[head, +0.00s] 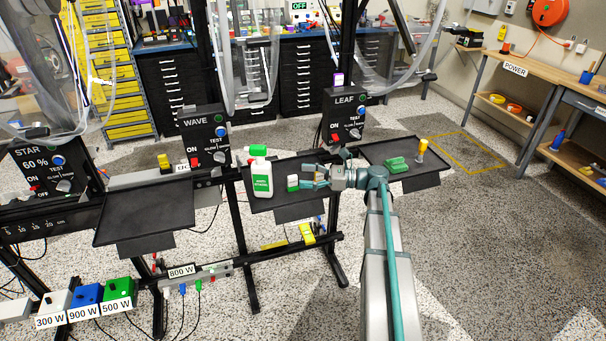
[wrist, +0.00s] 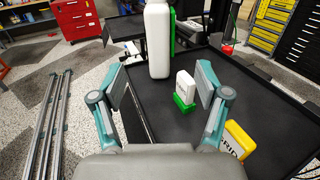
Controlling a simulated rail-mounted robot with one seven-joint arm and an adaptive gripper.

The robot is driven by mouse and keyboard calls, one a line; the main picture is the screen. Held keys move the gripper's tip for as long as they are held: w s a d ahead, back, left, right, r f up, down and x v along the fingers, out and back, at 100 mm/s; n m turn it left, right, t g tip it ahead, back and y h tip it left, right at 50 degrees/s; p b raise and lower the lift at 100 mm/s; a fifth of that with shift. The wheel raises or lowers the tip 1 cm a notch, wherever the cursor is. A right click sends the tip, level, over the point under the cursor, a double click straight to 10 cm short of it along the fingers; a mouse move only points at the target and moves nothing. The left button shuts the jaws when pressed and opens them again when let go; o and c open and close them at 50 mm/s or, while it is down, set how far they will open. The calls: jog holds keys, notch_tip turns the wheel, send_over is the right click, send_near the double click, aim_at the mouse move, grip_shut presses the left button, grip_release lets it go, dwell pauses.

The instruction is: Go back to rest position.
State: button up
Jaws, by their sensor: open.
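My gripper (head: 307,177) is at the middle tray (head: 285,203) in the head view, fingers pointing left. In the wrist view my gripper (wrist: 160,78) is open, with nothing held between its fingers. A small white-and-green block (head: 293,183) stands on the tray just left of the fingertips. In the wrist view this block (wrist: 186,84) shows beyond the fingers, near the right one. A white bottle with a green label (head: 262,180) stands further left; it also shows in the wrist view (wrist: 158,40).
A yellow-and-white labelled block (wrist: 240,138) lies right of my gripper in the wrist view. A right tray (head: 425,178) holds a green object (head: 397,164) and a yellow-topped cylinder (head: 422,150). The LEAF control box (head: 343,115) stands behind my gripper. Open floor lies right.

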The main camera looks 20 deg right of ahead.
jog(key=s+a+f+n+g+h+p, duration=0.2)
jog(key=s+a+f+n+g+p, duration=0.25)
jog(key=a, duration=0.55)
jog(key=s+a+f+n+g+h+p, duration=0.1)
jog(key=s+a+f+n+g, duration=0.3)
jog(key=s+a+f, duration=0.55)
jog(key=s+a+f+n+g+h+b, duration=0.1)
jog(key=s+f+n+g+h, duration=0.15)
jog(key=s+f, duration=0.6)
jog(key=s+f+n+g+h+b, duration=0.1)
jog(key=s+f+n+h, duration=0.15)
jog(key=s+f, duration=0.6)
jog(key=s+d+f+n+g+h+b, duration=0.1)
jog(key=s+d+f+n+h, duration=0.2)
jog(key=s+f, duration=0.4)
jog(key=s+d+f+n+g+h, duration=0.1)
jog(key=s+d+f+n+h, duration=0.3)
jog(key=s+f, duration=0.4)
jog(key=s+n+h, duration=0.1)
jog(key=s+n, duration=0.1)
jog(key=s, duration=0.2)
jog(key=shift+d+n+g+b, duration=0.25)
jog(key=shift+n+g+b, duration=0.05)
jog(key=shift+n+b, duration=0.1)
